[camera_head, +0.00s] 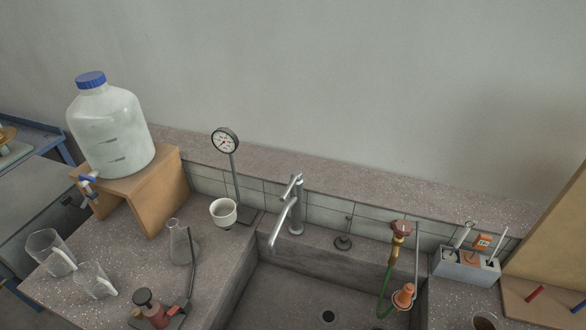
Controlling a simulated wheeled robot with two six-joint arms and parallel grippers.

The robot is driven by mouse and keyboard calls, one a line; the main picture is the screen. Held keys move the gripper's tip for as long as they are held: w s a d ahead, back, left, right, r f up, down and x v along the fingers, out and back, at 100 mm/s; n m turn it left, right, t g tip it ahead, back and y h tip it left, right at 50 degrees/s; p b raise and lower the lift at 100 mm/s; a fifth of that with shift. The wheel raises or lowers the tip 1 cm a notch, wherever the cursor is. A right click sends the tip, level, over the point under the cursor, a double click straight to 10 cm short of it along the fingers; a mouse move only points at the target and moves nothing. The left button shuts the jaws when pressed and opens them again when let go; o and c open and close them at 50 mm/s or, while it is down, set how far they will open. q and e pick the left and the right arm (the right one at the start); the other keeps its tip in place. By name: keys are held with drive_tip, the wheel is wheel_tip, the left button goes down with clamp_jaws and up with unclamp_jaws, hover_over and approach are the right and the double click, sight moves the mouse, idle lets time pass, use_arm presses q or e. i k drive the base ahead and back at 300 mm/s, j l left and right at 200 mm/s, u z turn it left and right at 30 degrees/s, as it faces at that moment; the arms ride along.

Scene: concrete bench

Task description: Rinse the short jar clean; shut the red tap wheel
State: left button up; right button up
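Two clear jugs with pale handles stand on the bench at the left: a taller one (45,250) and a shorter one (92,279). I cannot tell for sure which vessel is the short jar; the shorter jug may be it. The dull red tap wheel (401,227) sits on top of a brass valve at the right part of the sink's back. A green hose (385,287) runs down from it, and an orange piece (403,297) is beside the hose's lower part. Whether the valve is open cannot be told. Neither of my grippers is in view.
A grey faucet (287,217) hangs over the sink (290,295). A large blue-capped bottle (110,130) stands on a wooden stand (165,190). A conical flask (182,245), white cup (223,212), dial gauge (225,141) and grey rack (462,268) stand around it.

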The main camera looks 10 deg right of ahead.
sight(403, 227)
drive_tip(key=k+j, duration=0.7)
drive_tip(key=k, duration=0.2)
